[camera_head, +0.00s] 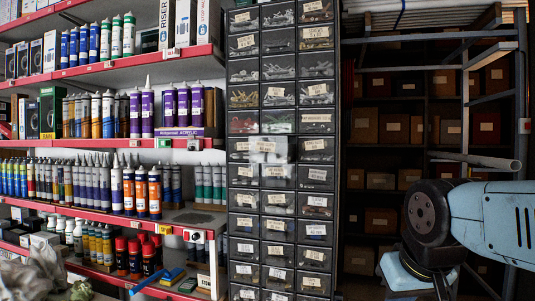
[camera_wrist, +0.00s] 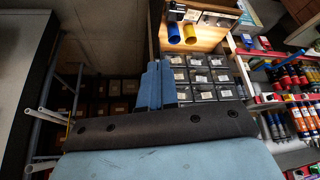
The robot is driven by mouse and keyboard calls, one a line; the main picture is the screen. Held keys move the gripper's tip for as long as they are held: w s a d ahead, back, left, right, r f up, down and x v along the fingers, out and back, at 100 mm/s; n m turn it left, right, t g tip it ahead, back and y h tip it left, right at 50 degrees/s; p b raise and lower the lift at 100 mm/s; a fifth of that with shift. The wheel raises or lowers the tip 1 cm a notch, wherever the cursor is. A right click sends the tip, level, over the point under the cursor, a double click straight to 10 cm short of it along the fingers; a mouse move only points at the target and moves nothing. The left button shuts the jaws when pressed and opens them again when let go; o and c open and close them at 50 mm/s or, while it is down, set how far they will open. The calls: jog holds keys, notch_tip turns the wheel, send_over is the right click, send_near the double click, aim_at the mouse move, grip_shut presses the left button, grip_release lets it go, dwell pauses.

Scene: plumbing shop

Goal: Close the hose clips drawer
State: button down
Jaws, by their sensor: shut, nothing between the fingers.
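A dark cabinet of small labelled drawers (camera_head: 234,168) stands in the middle of the head view. One drawer (camera_head: 268,148) in its middle column looks pulled out, its pale front standing proud of its neighbours. Its label is too small to read, so I cannot tell if it is the hose clips one. In the wrist view my gripper (camera_wrist: 158,84) shows as blue fingers held together, with nothing between them. Part of the drawer cabinet (camera_wrist: 202,78) lies just right of and beyond the fingers. In the head view my arm is at the right; the fingertips do not show.
Red-edged shelves (camera_head: 110,67) with sealant cartridges and bottles stand left of the cabinet. Behind my arm is a dark rack of boxes (camera_head: 380,180). A grey pipe (camera_head: 475,159) sticks out from a metal frame (camera_head: 466,90) at the right.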

aim_at(275, 149)
jog(key=shift+w+a, duration=0.1)
jog(key=shift+a, duration=0.2)
jog(key=w+a+r+n+y, duration=0.1)
jog(key=w+a+r+n, duration=0.3)
jog(key=w+a+r, duration=0.5)
jog(key=w+a+r+n+t+y, duration=0.1)
jog(key=w+a+r+n, duration=0.5)
jog(key=r, duration=0.6)
jog(key=w+a+r+n+y, duration=0.1)
jog(key=w+a+r+n, duration=0.3)
jog(key=w+r, duration=0.55)
jog(key=w+a+f+m, duration=0.1)
jog(key=w+f, duration=0.6)
jog(key=w, duration=0.2)
jog(key=shift+f, duration=0.2)
jog(key=shift+a, duration=0.1)
